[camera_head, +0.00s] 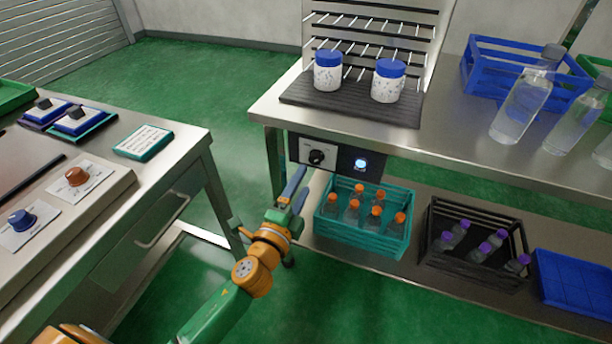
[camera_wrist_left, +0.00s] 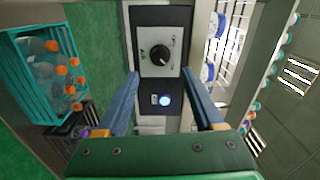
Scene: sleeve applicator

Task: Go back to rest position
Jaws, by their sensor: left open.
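My left gripper (camera_head: 296,186) reaches up from the bottom of the head view to just below the control panel on the right table's front edge. In the left wrist view its two blue fingers (camera_wrist_left: 165,88) are spread apart with nothing between them, so it is open and empty. The panel has a black knob (camera_head: 316,157) and a lit round button (camera_head: 361,163). The knob (camera_wrist_left: 160,55) and the glowing button (camera_wrist_left: 165,100) also show between and beyond the fingers in the wrist view. My right gripper is not in view.
Two blue-lidded jars (camera_head: 328,71) stand on the dark rack base (camera_head: 350,101). Below are a teal crate (camera_head: 362,236) of orange-capped bottles and a black crate (camera_head: 470,270) of purple-capped bottles. A steel table (camera_head: 165,167) stands at left. Green floor (camera_head: 225,85) lies between the tables.

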